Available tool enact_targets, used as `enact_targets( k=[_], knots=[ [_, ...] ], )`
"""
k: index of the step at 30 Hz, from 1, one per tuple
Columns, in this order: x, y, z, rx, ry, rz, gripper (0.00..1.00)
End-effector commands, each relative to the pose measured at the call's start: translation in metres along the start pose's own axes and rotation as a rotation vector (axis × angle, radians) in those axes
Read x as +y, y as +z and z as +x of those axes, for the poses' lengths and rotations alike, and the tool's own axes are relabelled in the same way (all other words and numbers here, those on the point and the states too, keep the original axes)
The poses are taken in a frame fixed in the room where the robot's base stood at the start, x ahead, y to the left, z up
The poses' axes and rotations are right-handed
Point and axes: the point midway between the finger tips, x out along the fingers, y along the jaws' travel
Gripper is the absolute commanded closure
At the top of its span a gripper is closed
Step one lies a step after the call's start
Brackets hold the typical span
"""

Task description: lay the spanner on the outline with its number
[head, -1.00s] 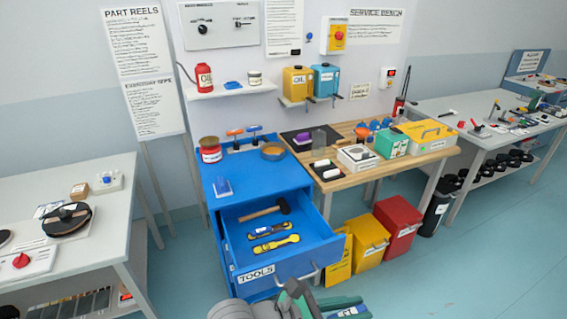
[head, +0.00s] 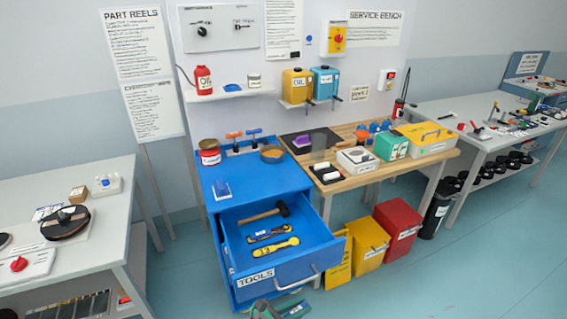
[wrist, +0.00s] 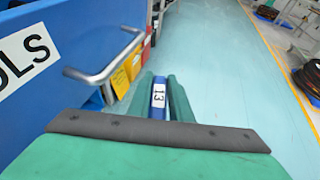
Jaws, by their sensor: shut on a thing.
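My gripper (wrist: 159,98) is shut on a blue spanner with a white label reading 13 (wrist: 158,97). In the head view my gripper shows only at the bottom edge, in front of the open drawer. In the wrist view the spanner is held between the green fingers, beyond the drawer front and above the floor. Its far end is hard to make out. Inside the drawer lie a yellow spanner shape (head: 276,247) with small dark marks, not surely readable, and a dark blue and yellow spanner shape (head: 270,234) behind it.
The blue TOOLS drawer (head: 290,272) stands open, with a bar handle (wrist: 115,60) on its front. A hammer (head: 265,215) lies at its back. Yellow and red bins (head: 397,227) stand right of it. A grey table (head: 110,215) is at left. The floor in front is clear.

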Motion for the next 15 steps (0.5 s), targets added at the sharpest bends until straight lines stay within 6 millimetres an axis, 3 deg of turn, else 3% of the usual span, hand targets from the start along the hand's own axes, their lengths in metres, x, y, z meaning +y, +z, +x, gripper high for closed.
enact_targets(
  k=[3,6,10,15],
  knots=[
    [-0.003,-0.040,0.022,-0.003,0.013,-0.015,1.00],
    [-0.007,-0.063,0.036,-0.002,0.018,-0.013,1.00],
    [-0.013,-0.081,0.047,-0.002,0.020,-0.010,1.00],
    [-0.014,-0.088,0.048,0.001,0.034,-0.014,1.00]
  ],
)
